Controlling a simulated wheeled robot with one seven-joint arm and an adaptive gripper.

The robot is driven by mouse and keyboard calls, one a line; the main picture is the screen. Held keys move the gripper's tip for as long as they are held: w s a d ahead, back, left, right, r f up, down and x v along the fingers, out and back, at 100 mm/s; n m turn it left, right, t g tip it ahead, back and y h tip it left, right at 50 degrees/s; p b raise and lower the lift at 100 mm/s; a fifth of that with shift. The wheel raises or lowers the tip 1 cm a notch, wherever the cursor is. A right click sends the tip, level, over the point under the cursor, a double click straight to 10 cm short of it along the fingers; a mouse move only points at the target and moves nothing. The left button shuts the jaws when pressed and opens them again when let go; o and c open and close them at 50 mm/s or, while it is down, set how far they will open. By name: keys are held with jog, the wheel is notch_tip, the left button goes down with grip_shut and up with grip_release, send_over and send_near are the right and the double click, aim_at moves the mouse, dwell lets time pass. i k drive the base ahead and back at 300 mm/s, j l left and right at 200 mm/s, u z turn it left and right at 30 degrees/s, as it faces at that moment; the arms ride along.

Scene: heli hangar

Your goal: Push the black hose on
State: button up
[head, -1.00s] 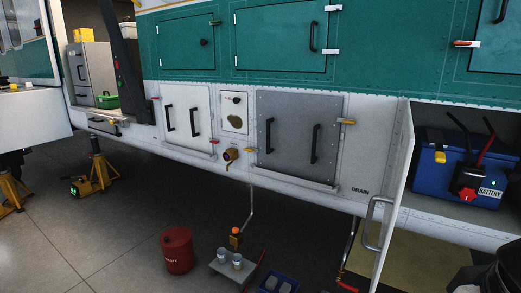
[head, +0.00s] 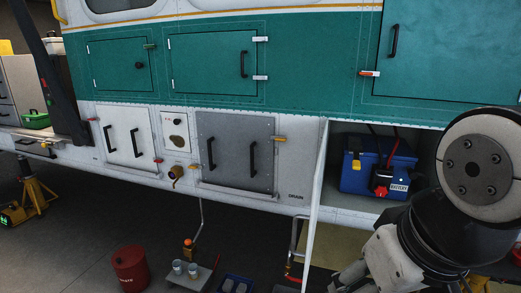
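I cannot pick out a black hose for certain. A thin pale pipe (head: 201,217) hangs below the white panel, with an orange fitting (head: 188,243) near its lower end. A brass fitting (head: 176,172) sticks out from the panel under a small round port (head: 177,141). Another pipe with a red part (head: 292,278) is low beside the open white door (head: 316,215). My arm fills the lower right of the head view; its fingertips do not show, so I cannot see my gripper.
A blue battery box (head: 372,178) with dark and red cables sits in the open bay. A red can (head: 130,269), a grey tray (head: 194,281) with two cups and a blue bin (head: 236,285) stand on the floor. A yellow jack stand (head: 37,187) is at left.

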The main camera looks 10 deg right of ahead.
aim_at(412, 175)
jog(key=z, duration=0.85)
